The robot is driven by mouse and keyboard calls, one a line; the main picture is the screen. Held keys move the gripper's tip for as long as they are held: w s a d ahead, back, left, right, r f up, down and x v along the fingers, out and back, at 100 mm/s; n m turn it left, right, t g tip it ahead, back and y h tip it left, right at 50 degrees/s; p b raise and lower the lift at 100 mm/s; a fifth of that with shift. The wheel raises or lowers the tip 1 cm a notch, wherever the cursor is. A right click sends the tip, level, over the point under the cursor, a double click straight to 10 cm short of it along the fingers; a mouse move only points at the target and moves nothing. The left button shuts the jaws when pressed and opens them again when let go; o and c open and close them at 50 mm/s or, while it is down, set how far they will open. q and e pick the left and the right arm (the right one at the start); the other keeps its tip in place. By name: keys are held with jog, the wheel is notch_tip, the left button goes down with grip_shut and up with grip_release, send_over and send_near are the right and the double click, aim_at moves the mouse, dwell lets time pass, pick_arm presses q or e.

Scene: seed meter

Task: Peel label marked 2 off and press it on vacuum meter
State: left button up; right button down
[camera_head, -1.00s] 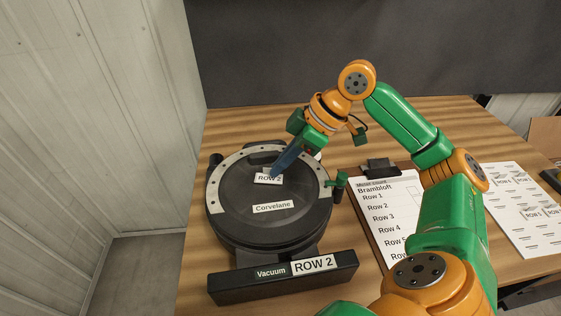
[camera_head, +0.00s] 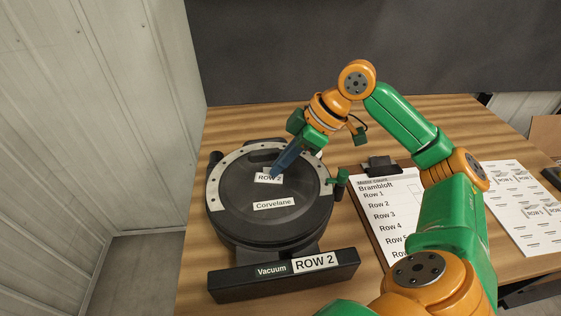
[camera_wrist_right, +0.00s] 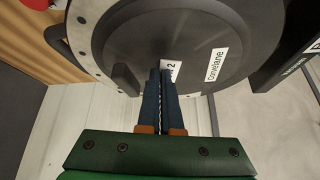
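The vacuum meter (camera_head: 245,225) is a round black housing with a pale rim, standing on the table at left. A white label marked ROW 2 (camera_head: 265,178) lies on its dark face, above a Corvelane label (camera_head: 273,203). My right gripper (camera_head: 275,175) has its blue fingers together, with the tips at the ROW 2 label and covering part of it. In the right wrist view, the fingers (camera_wrist_right: 167,72) are side by side and the label (camera_wrist_right: 173,68) shows at their tips, apparently flat on the face. My left gripper is not in view.
A black stand sign (camera_head: 235,284) reading Vacuum ROW 2 is in front of the meter. A clipboard (camera_head: 385,212) with a row list lies to its right. A label sheet (camera_head: 515,205) lies at the far right. A dark panel (camera_head: 430,50) stands behind.

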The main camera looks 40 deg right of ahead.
aim_at(280, 174)
jog(key=shift+f, duration=0.1)
dwell(0.3)
jog(key=c, duration=1)
grip_release()
notch_tip(280, 174, up, 7)
jog(key=p, duration=0.7)
jog(key=shift+p, duration=0.35)
